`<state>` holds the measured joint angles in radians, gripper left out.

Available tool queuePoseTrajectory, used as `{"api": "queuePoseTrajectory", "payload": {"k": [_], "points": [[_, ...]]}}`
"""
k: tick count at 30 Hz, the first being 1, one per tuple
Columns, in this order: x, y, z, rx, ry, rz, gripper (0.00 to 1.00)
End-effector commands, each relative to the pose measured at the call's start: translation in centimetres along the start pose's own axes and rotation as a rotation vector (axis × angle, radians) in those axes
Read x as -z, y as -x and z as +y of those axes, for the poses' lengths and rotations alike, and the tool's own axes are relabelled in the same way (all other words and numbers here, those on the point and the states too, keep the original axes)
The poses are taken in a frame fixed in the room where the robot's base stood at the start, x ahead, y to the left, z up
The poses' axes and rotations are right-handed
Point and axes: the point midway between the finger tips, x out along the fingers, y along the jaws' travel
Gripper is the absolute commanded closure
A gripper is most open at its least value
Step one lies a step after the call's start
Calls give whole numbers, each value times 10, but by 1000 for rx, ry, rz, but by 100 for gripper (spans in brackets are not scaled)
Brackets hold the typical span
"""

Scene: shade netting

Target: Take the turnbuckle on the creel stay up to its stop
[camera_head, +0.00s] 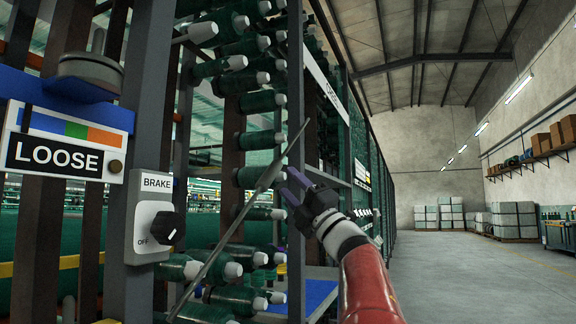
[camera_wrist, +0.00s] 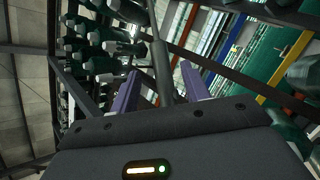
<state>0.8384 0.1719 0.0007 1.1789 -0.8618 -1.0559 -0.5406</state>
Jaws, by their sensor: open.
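The creel stay (camera_head: 205,270) is a thin grey rod slanting from lower left to upper right in front of the creel. The turnbuckle (camera_head: 268,177) is the thicker, tapered grey body on it. My gripper (camera_head: 288,180) has purple fingers and is at the right side of the turnbuckle in the head view. In the wrist view the turnbuckle (camera_wrist: 161,72) runs up between the two spread fingers of my gripper (camera_wrist: 160,78), with a gap visible on each side. The turnbuckle's lower end is hidden behind the gripper body there.
A sign (camera_head: 62,150) at left reads LOOSE beside a colour strip. A brake box (camera_head: 152,218) has its black knob by OFF. Green yarn cones (camera_head: 258,102) crowd the creel close behind the stay. The aisle floor (camera_head: 450,275) at right is clear.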

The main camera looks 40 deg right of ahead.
Motion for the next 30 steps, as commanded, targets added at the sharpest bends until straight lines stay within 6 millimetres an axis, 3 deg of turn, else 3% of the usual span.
{"api": "queuePoseTrajectory", "payload": {"k": [12, 24, 30], "points": [[-1, -64, 2, -3, -3, 1, 54], [0, -73, 0, -3, -2, 0, 54], [0, -72, 0, -3, -2, 0, 77]]}}
